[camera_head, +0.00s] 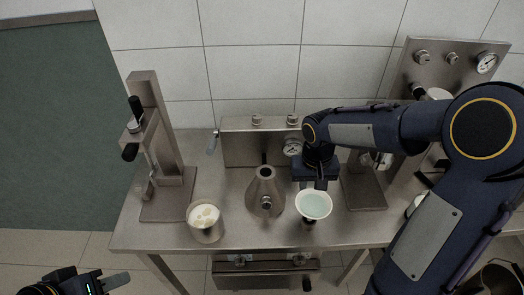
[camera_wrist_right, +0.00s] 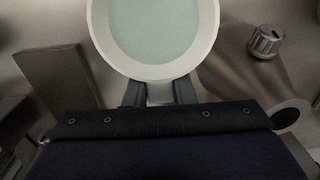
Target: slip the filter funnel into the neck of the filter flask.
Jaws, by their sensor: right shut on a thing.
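The filter funnel (camera_head: 314,206) is a white round bowl with a pale teal inside. My right gripper (camera_head: 314,184) is shut on its back edge and holds it to the right of the flask. In the right wrist view the funnel (camera_wrist_right: 156,35) sits ahead of the gripper (camera_wrist_right: 160,92), with a pale part between the fingers. The filter flask (camera_head: 264,196) is a metal cone standing on the table, with a side fitting facing front. Its dark neck opening shows in the wrist view (camera_wrist_right: 288,116), apart from the funnel. My left gripper (camera_head: 112,282) is low at the left, away from the table.
A glass beaker with white content (camera_head: 205,222) stands left of the flask. A metal press-like stand (camera_head: 168,198) is at the left, and a box with knobs and a gauge (camera_head: 240,145) stands behind. Another stand (camera_head: 365,190) is just right of the gripper. The front table strip is clear.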

